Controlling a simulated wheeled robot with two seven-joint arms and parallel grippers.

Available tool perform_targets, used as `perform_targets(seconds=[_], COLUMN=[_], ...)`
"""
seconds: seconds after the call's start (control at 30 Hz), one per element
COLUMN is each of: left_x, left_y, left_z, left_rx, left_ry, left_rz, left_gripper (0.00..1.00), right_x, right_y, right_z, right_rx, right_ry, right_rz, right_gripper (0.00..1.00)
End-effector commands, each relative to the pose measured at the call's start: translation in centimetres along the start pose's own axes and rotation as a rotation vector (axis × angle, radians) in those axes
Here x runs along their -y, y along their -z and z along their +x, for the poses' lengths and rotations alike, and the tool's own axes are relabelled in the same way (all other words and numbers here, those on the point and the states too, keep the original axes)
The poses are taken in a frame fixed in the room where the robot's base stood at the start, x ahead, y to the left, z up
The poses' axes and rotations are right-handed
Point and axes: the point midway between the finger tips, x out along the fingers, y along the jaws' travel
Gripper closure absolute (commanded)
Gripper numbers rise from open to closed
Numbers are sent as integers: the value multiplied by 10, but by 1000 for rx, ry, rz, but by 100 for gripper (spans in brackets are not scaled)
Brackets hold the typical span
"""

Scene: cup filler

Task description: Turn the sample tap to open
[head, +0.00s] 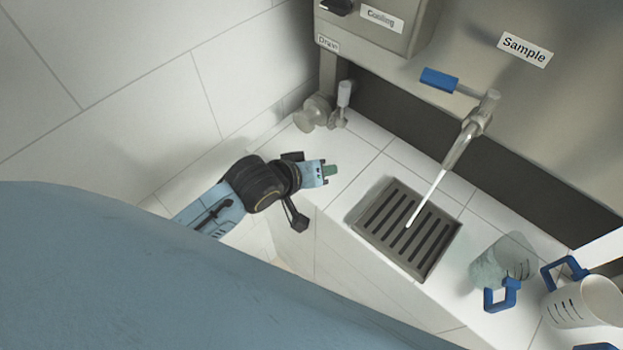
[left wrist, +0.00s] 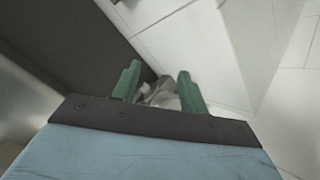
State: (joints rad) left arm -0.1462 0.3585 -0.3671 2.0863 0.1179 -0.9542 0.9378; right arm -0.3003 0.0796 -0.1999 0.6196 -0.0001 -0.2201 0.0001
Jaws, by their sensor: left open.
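The sample tap (head: 470,130) is a metal spout with a blue lever handle (head: 439,79), below the "Sample" label (head: 525,49) on the steel panel. A white stream runs from its spout down to the drain grate (head: 407,228). My left gripper (head: 331,170) is over the tiled ledge, left of the grate and well apart from the tap. In the left wrist view its two green fingers (left wrist: 157,88) stand apart, with nothing held between them. A blurred pale fitting shows beyond them. My right gripper is not in view.
A drain valve (head: 325,110) stands at the back left under the "Drain" label. A clear jug (head: 503,262) with a blue handle and a white jug (head: 581,300) stand right of the grate. A tiled wall (head: 120,90) bounds the left side.

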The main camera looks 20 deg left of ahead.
Motion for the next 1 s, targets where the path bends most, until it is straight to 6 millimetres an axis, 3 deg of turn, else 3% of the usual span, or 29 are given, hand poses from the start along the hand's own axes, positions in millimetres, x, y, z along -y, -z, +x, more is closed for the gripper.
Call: perform_targets(seconds=[0.2,0.57,0.67,0.77,0.9,1.0], left_x=[17,19,22,36,74,109], left_y=[-14,-16,-19,-34,-75,-105], left_z=[6,6,7,10,12,38], left_rx=[25,30,35,64,158,202], left_ry=[42,49,55,88,173,213], left_rz=[48,59,65,104,223,269], left_gripper=[57,57,70,83,100,100], right_x=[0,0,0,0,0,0], right_y=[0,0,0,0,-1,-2], right_z=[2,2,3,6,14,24], right_rx=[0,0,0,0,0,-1], right_ry=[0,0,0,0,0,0], right_rz=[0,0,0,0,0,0], right_gripper=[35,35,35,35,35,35])
